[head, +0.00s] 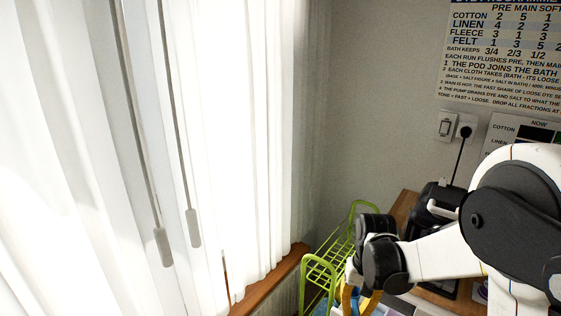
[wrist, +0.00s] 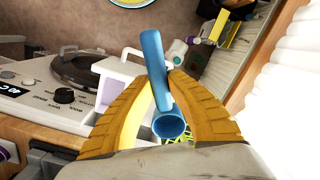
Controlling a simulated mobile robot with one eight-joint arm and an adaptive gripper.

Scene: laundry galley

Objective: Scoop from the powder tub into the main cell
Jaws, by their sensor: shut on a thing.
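In the wrist view the yellow-brown fingers of my gripper (wrist: 162,82) are shut on a blue scoop (wrist: 153,55). Its handle rises between the fingertips, and its round hollow cup faces the camera between the fingers; I cannot tell whether powder is in it. A white open box-like part (wrist: 119,80), perhaps the drawer with the cells, sticks out from the machine just left of the scoop, partly behind a finger. I cannot make out the main cell or the powder tub. In the head view my gripper (head: 360,300) shows only partly, at the bottom edge.
The machine (wrist: 65,97) with knobs and a dark round lid stands left in the wrist view. A white bottle-like thing (wrist: 177,53) lies beyond the scoop. In the head view a green rack (head: 322,268) stands beside my gripper, near the white curtain (head: 250,150) and wooden sill (head: 272,280).

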